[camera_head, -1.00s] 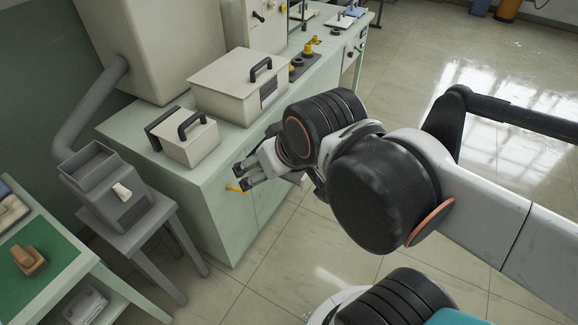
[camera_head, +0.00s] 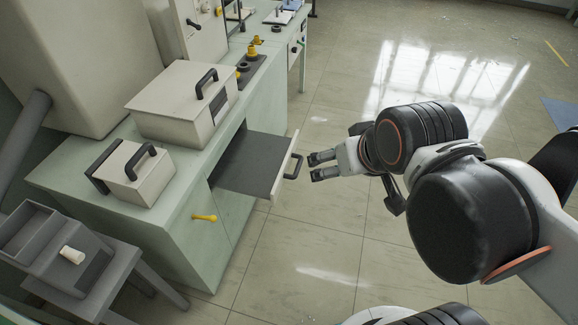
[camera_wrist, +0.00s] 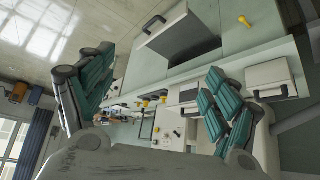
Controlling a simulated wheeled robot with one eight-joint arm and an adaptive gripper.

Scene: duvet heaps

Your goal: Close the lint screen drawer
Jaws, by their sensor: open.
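The lint screen drawer (camera_head: 247,165) is pulled out from the front of the pale green cabinet (camera_head: 190,245). It is a flat dark tray with a light front panel and a black handle (camera_head: 294,166). The drawer also shows in the wrist view (camera_wrist: 178,32), top centre, with its dark handle (camera_wrist: 153,23). My gripper (camera_head: 311,167) is open and empty, just to the right of the handle with a small gap that I cannot judge exactly. Its fingers point left toward the drawer front. In the wrist view the finger pads (camera_wrist: 158,95) are wide apart, with nothing between them.
Two lidded beige boxes (camera_head: 165,115) (camera_head: 133,174) with black handles stand on the cabinet top. A yellow handle (camera_head: 204,218) sticks out of the cabinet front below the drawer. A grey stool (camera_head: 150,265) bears a grey bin at lower left. The floor to the right is clear.

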